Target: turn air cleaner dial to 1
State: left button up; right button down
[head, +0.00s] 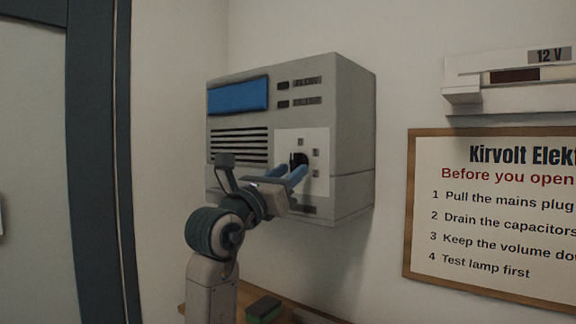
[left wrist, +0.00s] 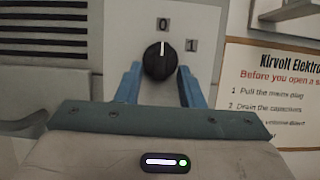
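The air cleaner (head: 343,110) is a grey box on the wall with a blue panel and a slotted vent. Its black dial (head: 299,159) sits on a white plate at the lower right of the front. In the left wrist view the dial (left wrist: 160,61) has its white mark pointing straight up at 0; the label 1 (left wrist: 191,45) is to its upper right. My left gripper (head: 291,173) is open, its blue fingers either side of the dial and just below it. My right gripper is out of view.
A framed notice (head: 490,215) hangs on the wall to the right, under a white unit (head: 510,80) labelled 12 V. A small dark and green block (head: 263,308) lies on a wooden surface below. A dark door frame (head: 97,160) stands at the left.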

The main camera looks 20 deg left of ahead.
pick_arm(q)
jog(key=shift+w, duration=0.15)
grip_shut()
